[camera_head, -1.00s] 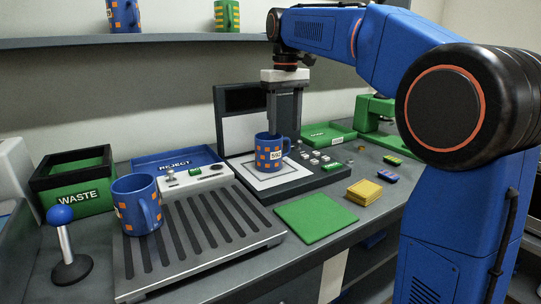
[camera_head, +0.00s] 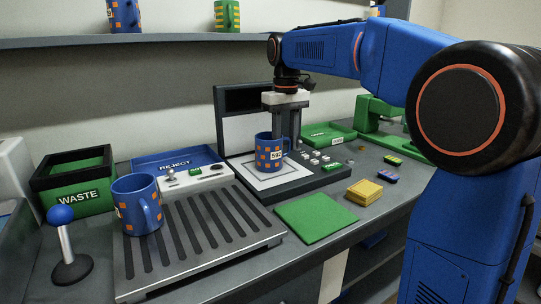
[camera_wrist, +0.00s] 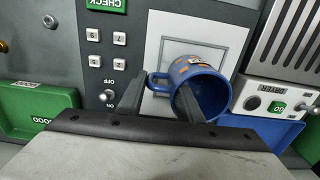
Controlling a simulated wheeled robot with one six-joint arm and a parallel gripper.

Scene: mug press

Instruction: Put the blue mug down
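A blue mug with orange squares and a "592" label (camera_head: 266,153) stands upright on the white pad of the check station (camera_head: 290,184). In the wrist view the mug (camera_wrist: 207,72) shows its open mouth, with its handle towards my fingers. My gripper (camera_wrist: 158,100) is open, its fingers apart, with the handle in the gap and the right finger overlapping the mug's mouth. Contact cannot be told. In the head view my gripper (camera_head: 287,125) is above and behind the mug, fingertips partly hidden by it. A similar blue mug (camera_head: 131,206) stands on the slatted rack (camera_head: 205,232).
Behind the rack are the blue REJECT tray (camera_head: 177,161) and green WASTE bin (camera_head: 72,183). A green mat (camera_head: 316,219), yellow stack (camera_head: 364,191) and blue-knobbed lever (camera_head: 66,240) stand nearby. A green tray (camera_head: 329,134) lies behind the station.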

